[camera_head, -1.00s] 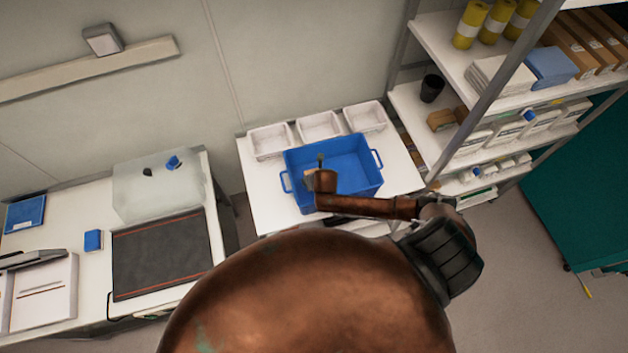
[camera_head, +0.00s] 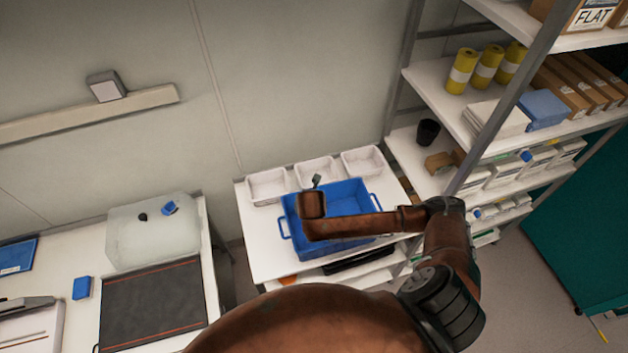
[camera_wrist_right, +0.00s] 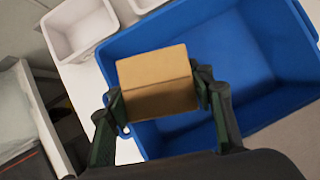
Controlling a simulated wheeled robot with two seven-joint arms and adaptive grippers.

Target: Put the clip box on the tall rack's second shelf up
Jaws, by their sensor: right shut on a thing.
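My right gripper (camera_wrist_right: 160,95) is shut on a small brown cardboard box, the clip box (camera_wrist_right: 157,82), with a finger on each side. It is above the blue bin (camera_wrist_right: 255,45), whose bare floor shows around it. In the head view my right wrist is over the blue bin (camera_head: 345,200); only a bit of the gripper (camera_head: 317,181) shows and the box is hidden behind the arm. The tall rack (camera_head: 483,125) stands at the right with several shelves; its lowest part is partly hidden. My left gripper is not in view.
Three white trays (camera_head: 268,186) stand behind the bin on the white table (camera_head: 258,255). The rack shelves hold yellow rolls (camera_head: 487,68), a black cup (camera_head: 428,132), small brown boxes (camera_head: 438,163) and white packs. A rack post (camera_head: 497,110) stands at the front.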

